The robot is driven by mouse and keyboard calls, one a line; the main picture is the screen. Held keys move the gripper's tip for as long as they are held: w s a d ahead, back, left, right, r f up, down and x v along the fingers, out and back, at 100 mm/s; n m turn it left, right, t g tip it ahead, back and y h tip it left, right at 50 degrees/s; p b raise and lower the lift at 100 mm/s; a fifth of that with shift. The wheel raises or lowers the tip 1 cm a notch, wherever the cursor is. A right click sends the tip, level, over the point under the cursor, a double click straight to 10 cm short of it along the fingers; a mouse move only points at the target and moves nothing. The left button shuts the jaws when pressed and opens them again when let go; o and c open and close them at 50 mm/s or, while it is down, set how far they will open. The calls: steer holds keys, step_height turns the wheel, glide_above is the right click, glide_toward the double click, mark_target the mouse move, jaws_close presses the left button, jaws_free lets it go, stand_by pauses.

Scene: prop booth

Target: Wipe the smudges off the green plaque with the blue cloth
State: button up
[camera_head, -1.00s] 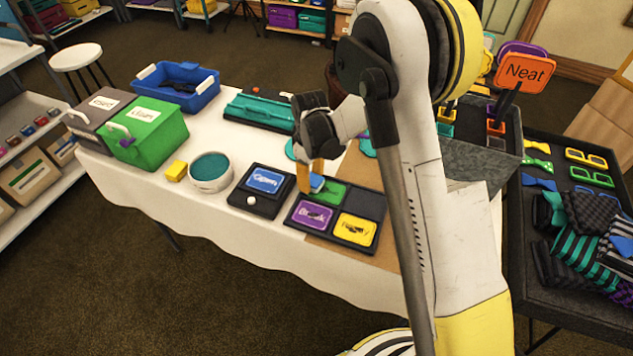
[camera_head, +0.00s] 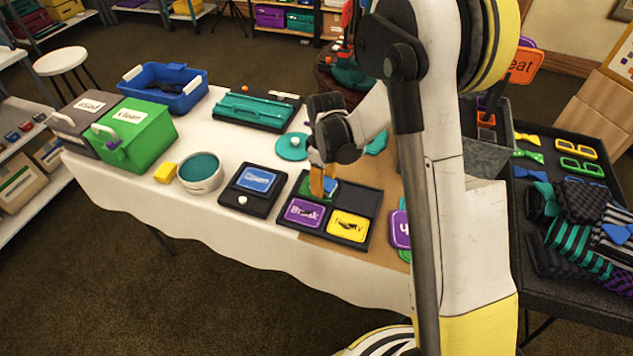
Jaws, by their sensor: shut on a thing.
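The green plaque (camera_head: 312,195) lies in the upper left compartment of a black tray (camera_head: 366,198) on the table. My gripper (camera_head: 322,186), with orange fingers, is shut on the blue cloth (camera_head: 331,186) over this plaque. Only a small bit of the cloth shows. The fingers and cloth hide part of the plaque, and I cannot tell whether the cloth touches it. Any smudges on the plaque are too small to make out.
A purple plaque (camera_head: 304,212) and a yellow plaque (camera_head: 348,226) fill the tray's lower compartments; the upper right one looks empty.

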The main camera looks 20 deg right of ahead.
steer(key=shift+r, duration=0.1)
steer(key=shift+r+p, duration=2)
steer(key=shift+r, duration=0.95)
steer(key=shift+r+p, duration=1.05)
steer(key=shift+r, duration=0.5)
steer(key=shift+f, duration=0.1)
